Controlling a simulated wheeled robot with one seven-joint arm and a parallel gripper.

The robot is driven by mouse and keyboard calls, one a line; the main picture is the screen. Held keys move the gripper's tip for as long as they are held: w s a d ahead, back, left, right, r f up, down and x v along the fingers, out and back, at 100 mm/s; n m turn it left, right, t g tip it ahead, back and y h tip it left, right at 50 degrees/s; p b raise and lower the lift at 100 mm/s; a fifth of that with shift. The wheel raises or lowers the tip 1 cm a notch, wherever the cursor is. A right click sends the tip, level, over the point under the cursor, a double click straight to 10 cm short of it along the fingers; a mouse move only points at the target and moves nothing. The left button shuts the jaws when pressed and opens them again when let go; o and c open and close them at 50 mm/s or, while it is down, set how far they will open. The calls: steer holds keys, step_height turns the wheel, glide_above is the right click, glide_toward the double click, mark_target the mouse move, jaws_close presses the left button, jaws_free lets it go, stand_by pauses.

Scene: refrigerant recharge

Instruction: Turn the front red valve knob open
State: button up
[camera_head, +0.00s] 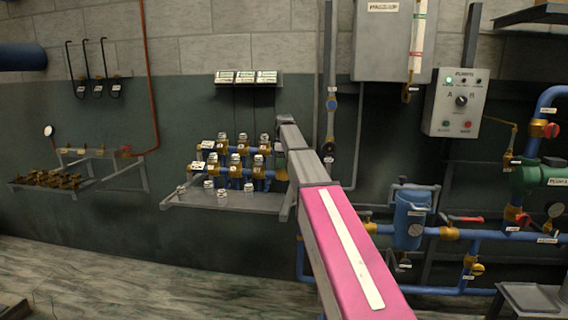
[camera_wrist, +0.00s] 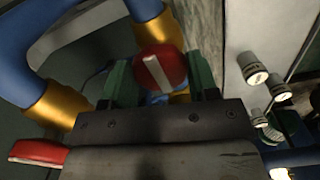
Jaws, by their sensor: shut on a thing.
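The red valve knob (camera_wrist: 162,62) is round with a white stripe across its face and shows in the upper middle of the wrist view. It sits by brass fittings (camera_wrist: 54,103) on blue pipe. My gripper (camera_wrist: 157,78) has its two green fingers on either side of the knob and is shut on it. The stripe runs nearly up and down in that view, slightly tilted. In the head view my arm covers the place where the gripper works, so the knob cannot be made out there.
A second red handle (camera_wrist: 38,152) lies at the lower left of the wrist view. Several grey-white caps (camera_wrist: 252,68) stand close on the right. In the head view, a shelf (camera_head: 240,200) carries the blue and brass manifold (camera_head: 238,160). A blue filter canister (camera_head: 410,218) is right of my arm.

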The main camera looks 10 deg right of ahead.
steer(key=o, duration=0.9)
step_height(320, 180, up, 11)
steer(key=shift+f, duration=0.1)
steer(key=shift+s, duration=0.1)
stand_by(0.3)
